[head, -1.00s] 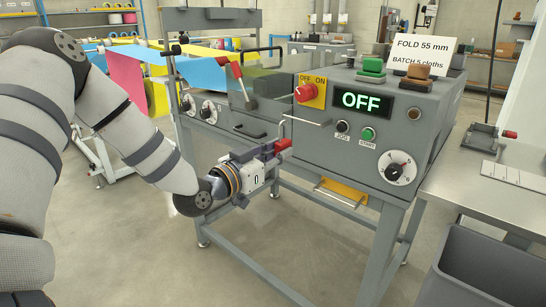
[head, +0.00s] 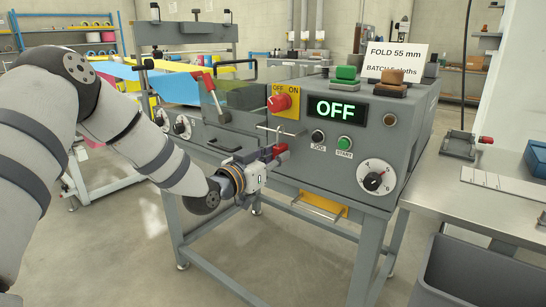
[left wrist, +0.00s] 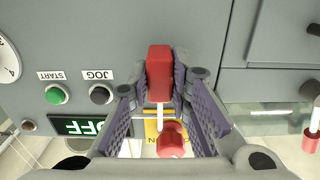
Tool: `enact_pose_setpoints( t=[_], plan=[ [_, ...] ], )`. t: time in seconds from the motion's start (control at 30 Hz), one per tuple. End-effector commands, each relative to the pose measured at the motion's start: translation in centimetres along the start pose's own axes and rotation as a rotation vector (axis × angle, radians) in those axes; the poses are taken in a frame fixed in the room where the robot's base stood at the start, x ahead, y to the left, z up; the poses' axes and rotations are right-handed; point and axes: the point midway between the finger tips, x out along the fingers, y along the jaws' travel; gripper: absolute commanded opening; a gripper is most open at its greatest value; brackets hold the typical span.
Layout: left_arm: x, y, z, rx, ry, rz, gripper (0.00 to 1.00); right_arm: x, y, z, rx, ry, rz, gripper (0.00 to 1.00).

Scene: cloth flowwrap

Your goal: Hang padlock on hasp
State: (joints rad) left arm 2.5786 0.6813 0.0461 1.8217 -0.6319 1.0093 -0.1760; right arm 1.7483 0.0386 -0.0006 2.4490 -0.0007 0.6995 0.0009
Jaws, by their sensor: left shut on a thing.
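My left gripper (head: 270,155) is shut on the red padlock (head: 281,149) in front of the machine's panel, below the switch. In the left wrist view the red padlock body (left wrist: 159,66) sits between the fingers, its pale shackle (left wrist: 160,115) pointing toward the switch. The red rotary switch (head: 279,103) sits on a yellow OFF/ON plate (head: 291,99); its red knob also shows in the left wrist view (left wrist: 172,142), beyond the shackle. The shackle looks apart from the knob. I cannot clearly make out the hasp. My right gripper is not in view.
The panel carries a display reading OFF (head: 336,109), a JOG button (head: 318,137), a START button (head: 344,142) and a dial (head: 376,178). A thin metal bar (head: 262,128) juts out near the padlock. A steel table (head: 480,190) stands at right.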

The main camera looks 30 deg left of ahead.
Motion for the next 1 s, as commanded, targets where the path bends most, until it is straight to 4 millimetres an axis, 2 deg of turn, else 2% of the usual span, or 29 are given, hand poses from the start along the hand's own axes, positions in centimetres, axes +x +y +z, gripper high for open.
enact_pose_setpoints(
  t=[0.37,0.4,0.5,0.83,0.93,1.0],
  plan=[
    [0.0,0.0,0.3,0.001,0.005,0.000,0.00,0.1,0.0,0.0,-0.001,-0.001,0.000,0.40],
    [0.0,0.0,0.3,0.001,0.005,0.000,0.22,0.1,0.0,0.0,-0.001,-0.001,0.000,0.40],
    [0.0,0.0,0.3,0.001,0.004,0.000,0.41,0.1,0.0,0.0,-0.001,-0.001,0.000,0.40],
    [-0.6,-0.1,0.3,0.000,0.003,-0.001,0.41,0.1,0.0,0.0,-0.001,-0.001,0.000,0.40],
    [-2.5,0.0,0.3,-0.001,0.003,0.000,0.41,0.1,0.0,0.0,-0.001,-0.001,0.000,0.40],
    [-4.5,-0.1,0.3,-0.003,0.002,-0.001,0.41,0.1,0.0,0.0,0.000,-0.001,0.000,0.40]
  ],
)
